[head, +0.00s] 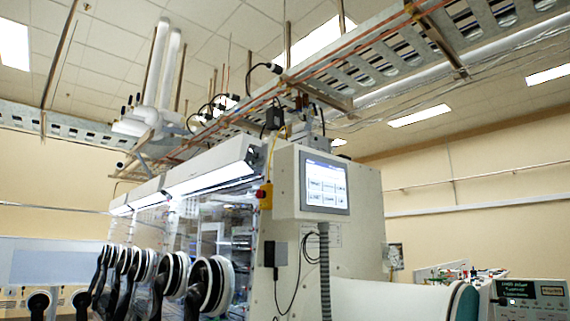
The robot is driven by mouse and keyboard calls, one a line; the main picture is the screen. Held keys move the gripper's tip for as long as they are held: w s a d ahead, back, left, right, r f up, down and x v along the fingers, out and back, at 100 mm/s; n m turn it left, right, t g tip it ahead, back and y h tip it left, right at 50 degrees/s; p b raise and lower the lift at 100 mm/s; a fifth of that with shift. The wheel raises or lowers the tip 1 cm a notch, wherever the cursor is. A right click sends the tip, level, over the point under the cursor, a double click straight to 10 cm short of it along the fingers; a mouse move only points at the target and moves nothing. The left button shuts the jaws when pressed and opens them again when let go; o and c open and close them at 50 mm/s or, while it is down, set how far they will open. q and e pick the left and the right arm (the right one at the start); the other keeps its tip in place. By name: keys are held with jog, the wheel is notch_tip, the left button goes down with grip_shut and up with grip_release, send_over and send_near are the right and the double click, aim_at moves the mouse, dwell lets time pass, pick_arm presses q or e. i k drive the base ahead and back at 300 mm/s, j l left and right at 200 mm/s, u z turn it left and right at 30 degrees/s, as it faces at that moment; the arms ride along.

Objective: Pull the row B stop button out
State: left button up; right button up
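A small yellow box (264,197) with a bit of red on it is mounted at the front corner of the nearest glovebox's end cabinet (290,180), left of the touch screen (327,185). It looks like a stop button housing. It is too small to tell whether a button on it is pressed in or out, and I can read no row label. Neither of my grippers is in view.
A row of gloveboxes with black glove ports (209,286) runs away to the left. A grey corrugated hose (324,270) and a black cable hang on the cabinet's end. A white cylinder (400,298) sticks out at lower right, near a bench with instruments (532,295).

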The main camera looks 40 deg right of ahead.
aim_at(259, 194)
jog(key=z, duration=1.25)
